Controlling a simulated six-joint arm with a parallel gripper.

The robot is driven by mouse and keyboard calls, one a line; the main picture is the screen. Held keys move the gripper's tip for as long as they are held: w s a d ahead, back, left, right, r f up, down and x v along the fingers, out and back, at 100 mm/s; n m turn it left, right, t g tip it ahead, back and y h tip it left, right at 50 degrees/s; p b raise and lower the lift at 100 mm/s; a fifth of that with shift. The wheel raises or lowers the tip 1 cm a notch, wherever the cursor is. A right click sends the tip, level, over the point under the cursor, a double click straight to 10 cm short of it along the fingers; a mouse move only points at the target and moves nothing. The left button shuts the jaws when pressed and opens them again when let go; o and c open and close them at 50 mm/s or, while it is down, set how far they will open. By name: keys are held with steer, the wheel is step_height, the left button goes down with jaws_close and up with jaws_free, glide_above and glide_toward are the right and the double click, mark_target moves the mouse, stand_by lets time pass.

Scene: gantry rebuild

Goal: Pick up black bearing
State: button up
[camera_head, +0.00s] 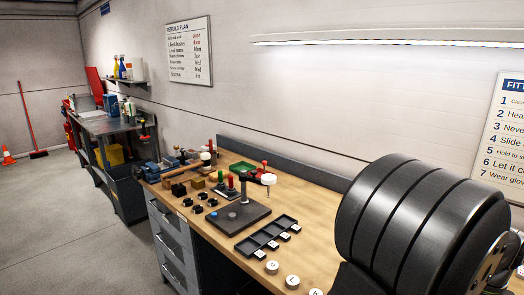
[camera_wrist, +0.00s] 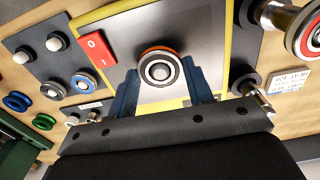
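My gripper (camera_wrist: 163,80) shows in the wrist view, its two blue fingers spread apart. A round bearing (camera_wrist: 160,71) with a silver face, dark ring and orange rim shows between the fingertips, with gaps on both sides; I cannot tell its height relative to them. Behind it is a grey plate with a yellow border (camera_wrist: 229,40). I cannot tell which part is the black bearing. In the head view my dark arm fills the right side and my gripper is hidden.
On the plate with the yellow border is a red block (camera_wrist: 97,48). A blue ring (camera_wrist: 17,101) and a green ring (camera_wrist: 43,121) lie at the left. A metal shaft (camera_wrist: 285,18) reaches in at the upper right. In the head view, a black compartment tray (camera_head: 266,234) lies on the wooden bench (camera_head: 318,215).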

steer(key=shift+r, duration=3.75)
